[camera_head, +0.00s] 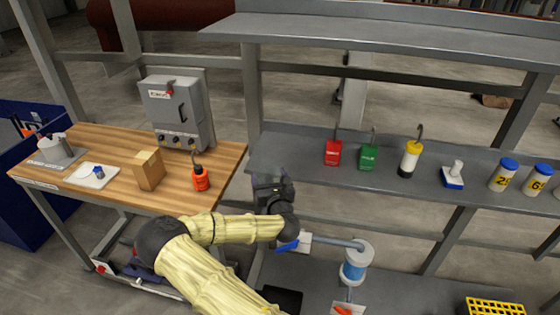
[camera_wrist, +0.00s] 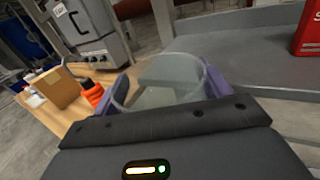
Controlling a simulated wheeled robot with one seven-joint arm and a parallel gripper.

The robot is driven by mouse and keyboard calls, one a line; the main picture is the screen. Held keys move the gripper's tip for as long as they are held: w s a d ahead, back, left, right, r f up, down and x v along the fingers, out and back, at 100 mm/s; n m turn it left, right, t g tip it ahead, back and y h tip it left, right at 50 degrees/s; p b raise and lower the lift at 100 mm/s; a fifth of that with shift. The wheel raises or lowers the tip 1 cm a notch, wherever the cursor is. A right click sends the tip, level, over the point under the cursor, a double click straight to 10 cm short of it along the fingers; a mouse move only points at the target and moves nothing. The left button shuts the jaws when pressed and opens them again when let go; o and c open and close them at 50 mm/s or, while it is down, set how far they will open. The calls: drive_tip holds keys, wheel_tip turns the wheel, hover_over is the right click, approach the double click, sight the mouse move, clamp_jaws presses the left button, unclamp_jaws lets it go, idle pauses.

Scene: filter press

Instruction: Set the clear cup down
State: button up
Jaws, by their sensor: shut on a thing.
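In the wrist view, my gripper (camera_wrist: 170,100) is shut on the clear cup (camera_wrist: 168,84), a see-through vessel between its two purple fingers. Behind the cup lie the edge of the wooden table and the grey shelf. In the head view, my gripper (camera_head: 272,185) is at the left end of the grey shelf (camera_head: 300,152), right of the wooden table (camera_head: 110,190). The cup cannot be made out there. I cannot tell whether it touches any surface.
The table holds a grey box (camera_head: 178,110), an orange bottle (camera_head: 200,178), a cardboard box (camera_head: 149,170), a white tray (camera_head: 93,176) and a metal pot (camera_head: 55,148). The shelf holds a red container (camera_head: 333,152), a green container (camera_head: 368,156) and several bottles. A blue-white cylinder (camera_head: 354,268) stands below.

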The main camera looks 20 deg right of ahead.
drive_tip(key=s+a+f, duration=0.2)
drive_tip(key=s+f, duration=0.1)
drive_tip(key=f, duration=0.2)
drive_tip(key=s+a+f+n+y, duration=0.1)
drive_tip(key=s+a+f, duration=0.2)
drive_tip(key=f, duration=0.3)
drive_tip(key=s+a+f+y, duration=0.1)
drive_tip(key=s+a+f, duration=0.2)
drive_tip(key=s+f, duration=0.1)
drive_tip(key=shift+s+f, duration=0.2)
drive_tip(key=shift+f, duration=0.6)
drive_tip(key=shift+d, duration=0.1)
